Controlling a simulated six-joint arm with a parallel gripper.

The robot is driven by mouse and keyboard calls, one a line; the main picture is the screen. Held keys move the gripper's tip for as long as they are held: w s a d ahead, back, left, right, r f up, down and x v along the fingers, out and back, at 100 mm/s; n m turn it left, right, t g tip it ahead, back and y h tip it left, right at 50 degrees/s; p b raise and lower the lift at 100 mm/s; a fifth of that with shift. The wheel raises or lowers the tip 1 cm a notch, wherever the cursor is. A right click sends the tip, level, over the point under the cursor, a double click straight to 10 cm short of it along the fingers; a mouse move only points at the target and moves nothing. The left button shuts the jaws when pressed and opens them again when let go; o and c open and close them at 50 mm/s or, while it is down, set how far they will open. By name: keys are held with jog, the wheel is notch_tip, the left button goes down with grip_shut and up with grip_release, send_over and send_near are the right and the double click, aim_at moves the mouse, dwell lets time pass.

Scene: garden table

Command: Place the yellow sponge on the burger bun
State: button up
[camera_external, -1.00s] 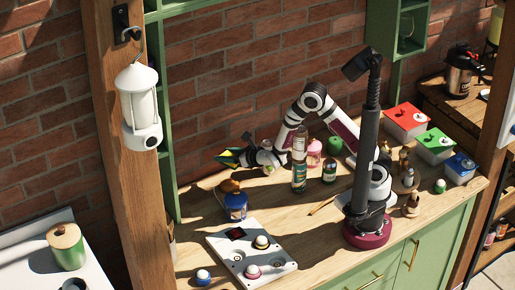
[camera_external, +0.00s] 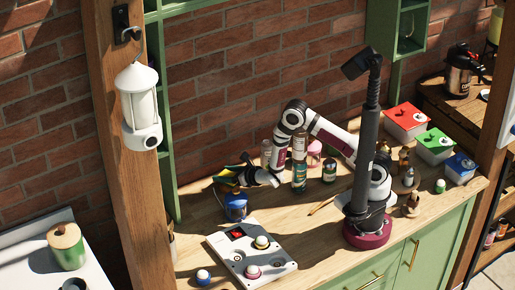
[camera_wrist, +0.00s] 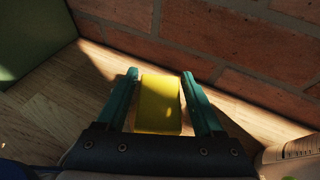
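A blue jar (camera_external: 236,207) stands just in front of my gripper. Bottles (camera_external: 299,170) stand to its right. A white panel with round knobs (camera_external: 237,262) lies at the front left. The brick wall (camera_external: 230,110) is close behind.

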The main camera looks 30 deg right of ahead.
jog(key=shift+o, duration=0.8)
jog(key=shift+s+r, duration=0.2)
jog(key=shift+r, duration=0.05)
jog(key=v, duration=1.1)
jog(key=shift+s+r, duration=0.2)
jog(key=shift+s, duration=0.05)
